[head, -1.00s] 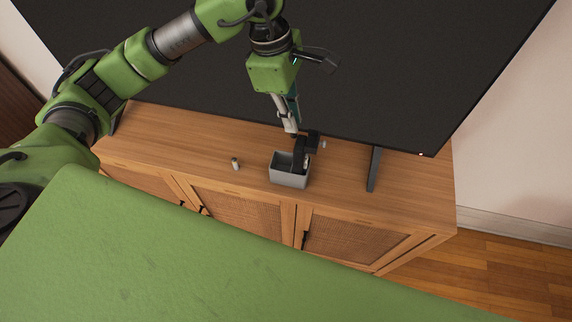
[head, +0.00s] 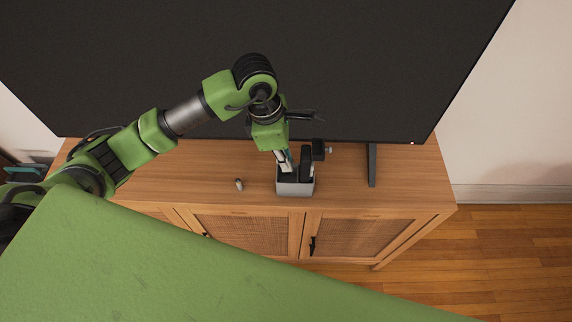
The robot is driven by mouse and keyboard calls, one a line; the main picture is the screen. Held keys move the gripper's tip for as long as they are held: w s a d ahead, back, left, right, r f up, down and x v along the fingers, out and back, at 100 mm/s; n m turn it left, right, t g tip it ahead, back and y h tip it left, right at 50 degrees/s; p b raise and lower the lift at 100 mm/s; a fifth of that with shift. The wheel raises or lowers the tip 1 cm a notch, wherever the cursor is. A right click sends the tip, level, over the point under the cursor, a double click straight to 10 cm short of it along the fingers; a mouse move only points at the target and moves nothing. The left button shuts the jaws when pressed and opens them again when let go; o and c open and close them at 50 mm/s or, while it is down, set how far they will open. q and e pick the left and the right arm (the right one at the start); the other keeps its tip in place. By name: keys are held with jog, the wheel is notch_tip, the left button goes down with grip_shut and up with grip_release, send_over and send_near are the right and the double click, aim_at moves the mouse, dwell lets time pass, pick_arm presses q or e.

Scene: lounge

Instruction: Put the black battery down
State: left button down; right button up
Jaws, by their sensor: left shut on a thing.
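My left gripper (head: 305,168) is at the small grey open-topped box (head: 295,188) on the wooden cabinet. It points down, and its fingertips are over or inside the box, partly hidden by the box's front wall. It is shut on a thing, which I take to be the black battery. The battery cannot be made out against the dark gripper parts and the box's shaded inside. My right gripper is not in view.
A small greyish cylinder (head: 239,184) is on the cabinet top (head: 205,172), left of the box. A large black television (head: 390,65) rises behind, with its dark foot (head: 372,165) right of the box. The cabinet top's right end is clear.

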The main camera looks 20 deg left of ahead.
pick_arm(q)
notch_tip(320, 180, down, 3)
jog(key=shift+s+f+p, duration=0.1)
jog(key=shift+p, duration=0.35)
jog(key=shift+f, duration=0.2)
jog(key=shift+f+b, duration=0.35)
jog(key=shift+b, duration=0.15)
jog(key=shift+f+b, duration=0.25)
jog(key=shift+b, duration=0.1)
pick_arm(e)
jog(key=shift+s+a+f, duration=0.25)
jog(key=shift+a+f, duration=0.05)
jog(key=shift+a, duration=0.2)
pick_arm(q)
jog(key=c, duration=2.4)
grip_release()
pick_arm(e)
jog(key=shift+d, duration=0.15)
